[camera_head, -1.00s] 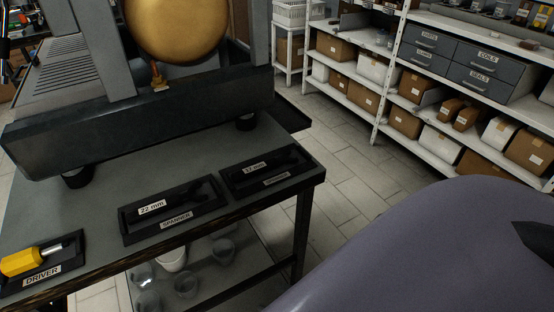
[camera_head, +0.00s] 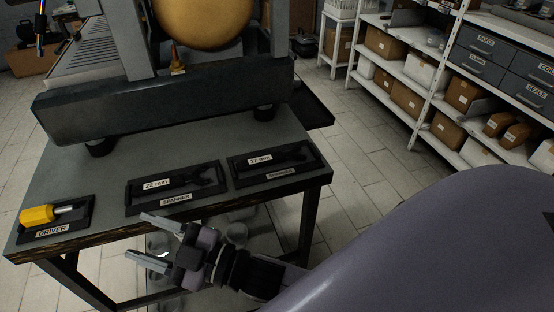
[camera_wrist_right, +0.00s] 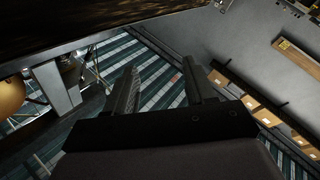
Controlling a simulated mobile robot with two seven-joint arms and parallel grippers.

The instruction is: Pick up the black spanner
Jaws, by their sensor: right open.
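Two black spanners lie in black trays on the workbench (camera_head: 110,178). One spanner (camera_head: 205,178) is in the tray labelled 22 mm, left of the other. The other spanner (camera_head: 292,158) is in the tray labelled 17 mm. Both are dark on dark, so their outlines are hard to make out. My right gripper (camera_head: 148,239) is open and empty, in front of the bench's front edge and below the 22 mm tray in the head view. Its two fingers (camera_wrist_right: 162,92) are apart with nothing between them in the right wrist view. My left gripper is not in view.
A yellow-handled driver (camera_head: 40,214) lies in a tray at the bench's left end. A large machine with a brass-coloured vessel (camera_head: 205,22) stands at the back of the bench. Glass jars (camera_head: 236,232) sit below the bench top. Shelves with boxes (camera_head: 410,97) stand at the right.

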